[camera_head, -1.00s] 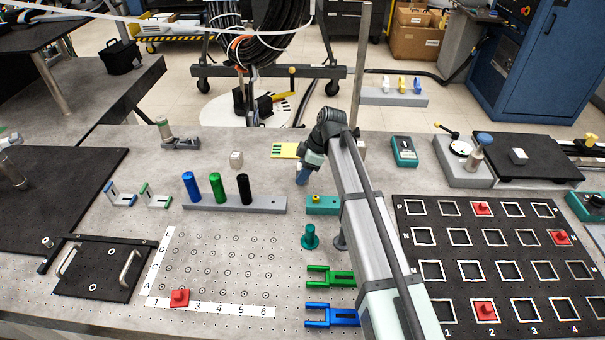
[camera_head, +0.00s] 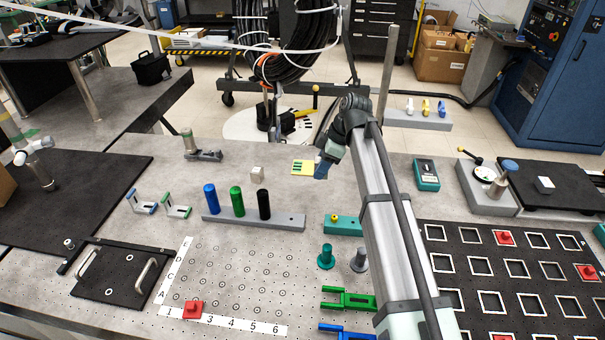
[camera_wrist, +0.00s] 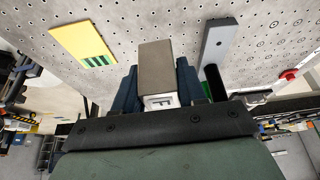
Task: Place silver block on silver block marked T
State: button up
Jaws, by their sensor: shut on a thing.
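A small silver block (camera_head: 257,173) stands on the table behind the cylinder rack; no letter on it can be read in the head view. My gripper (camera_head: 321,172) is in the air beside the yellow card. In the wrist view its blue fingers (camera_wrist: 157,88) are shut on a block (camera_wrist: 155,66) with a brownish-grey side. The held block's pale end (camera_wrist: 161,101) faces the wrist camera and bears a dark mark that I cannot read surely. The standing block is not clearly seen in the wrist view, perhaps hidden behind the held one.
The rack (camera_head: 280,221) holds blue, green and black cylinders in front of the standing block. The yellow card (camera_head: 302,167) lies flat to its right. A teal block (camera_head: 342,226) and a teal peg (camera_head: 326,257) stand nearer. Bare table surrounds the silver block.

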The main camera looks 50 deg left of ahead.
jog(key=s+a+r+n, duration=0.1)
jog(key=s+a, duration=0.3)
jog(key=s, duration=0.2)
notch_tip(320, 180, up, 4)
jog(key=m, duration=0.2)
send_over(256, 170)
jog(key=shift+f, duration=4.9)
jog(key=shift+f, duration=0.15)
jog(key=o, duration=1.2)
jog(key=v, duration=1.2)
